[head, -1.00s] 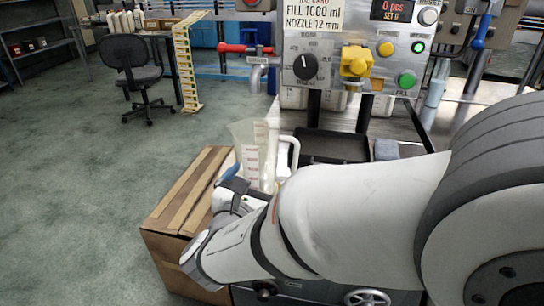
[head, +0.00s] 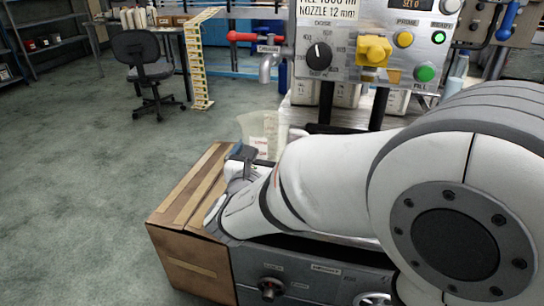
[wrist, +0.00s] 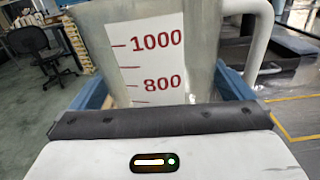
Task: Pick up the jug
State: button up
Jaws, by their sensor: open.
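The jug (wrist: 203,60) is a translucent measuring jug with a white scale panel and red marks at 800 and 1000. It fills the middle of the wrist view, with its white handle (wrist: 262,40) on the right. In the head view the jug (head: 254,126) stands upright, partly hidden behind my arm. My gripper's blue fingers show at both sides of the jug in the wrist view (wrist: 162,92). The gripper is open, with the jug between the fingers. I cannot tell whether either finger touches it. The fingertips are hidden in the head view.
A cardboard box (head: 180,260) stands left of the machine's base. The filling machine's panel (head: 345,70), with a dial, yellow nozzle knob and buttons, rises behind the jug. A red-handled tap (head: 262,40) sticks out at its left. Open floor (head: 80,180) lies to the left.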

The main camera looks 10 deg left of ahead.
aim_at(264, 137)
jog(key=shift+c, duration=0.6)
jog(key=c, duration=0.6)
jog(key=shift+r, duration=0.45)
notch_tip(264, 137, up, 3)
jog(key=shift+r+p, duration=0.1)
jog(key=shift+p, duration=0.75)
jog(key=s+a+p, duration=0.2)
jog(key=s, duration=1.6)
jog(key=shift+a+f, duration=0.2)
jog(key=shift+f, duration=0.1)
